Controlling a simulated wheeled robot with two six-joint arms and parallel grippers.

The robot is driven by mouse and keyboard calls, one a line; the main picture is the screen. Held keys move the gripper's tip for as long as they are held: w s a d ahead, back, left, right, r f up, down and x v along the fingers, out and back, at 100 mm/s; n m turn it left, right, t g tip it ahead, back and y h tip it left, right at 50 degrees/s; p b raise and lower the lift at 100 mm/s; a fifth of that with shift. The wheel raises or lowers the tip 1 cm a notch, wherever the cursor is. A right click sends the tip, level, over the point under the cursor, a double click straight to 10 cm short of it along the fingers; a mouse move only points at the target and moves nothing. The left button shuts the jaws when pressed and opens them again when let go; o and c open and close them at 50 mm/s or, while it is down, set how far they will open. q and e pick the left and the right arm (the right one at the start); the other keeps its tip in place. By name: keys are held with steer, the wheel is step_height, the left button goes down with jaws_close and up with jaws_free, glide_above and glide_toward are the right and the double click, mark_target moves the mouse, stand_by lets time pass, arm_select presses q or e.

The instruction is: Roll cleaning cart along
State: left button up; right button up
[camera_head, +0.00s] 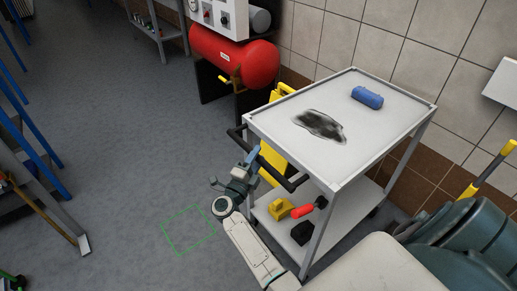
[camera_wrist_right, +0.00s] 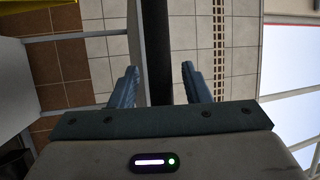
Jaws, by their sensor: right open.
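The cleaning cart (camera_head: 385,124) is a white two-shelf cart beside the tiled wall. A dark stain (camera_head: 320,126) and a blue roll (camera_head: 367,97) are on its top. Its black push handle (camera_head: 290,184) sticks out at the cart's left end. My right gripper (camera_head: 253,156) is at this handle, near its middle. In the right wrist view the dark handle bar (camera_wrist_right: 157,60) runs between the two blue-grey fingers (camera_wrist_right: 157,86). The fingers are open, with a gap on each side of the bar. My left gripper is not in view.
A green square outline (camera_head: 188,230) marks the grey floor left of the cart. A red tank (camera_head: 232,58) stands behind. The lower shelf holds a yellow item (camera_head: 280,208) and a red-handled tool (camera_head: 303,211). Blue racks (camera_head: 30,130) stand at left. The floor between is clear.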

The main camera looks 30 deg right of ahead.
steer(key=shift+w+d+r, duration=0.1)
steer(key=shift+w+d, duration=0.05)
steer(key=shift+d, duration=0.15)
jaws_close()
steer(key=shift+a, duration=0.15)
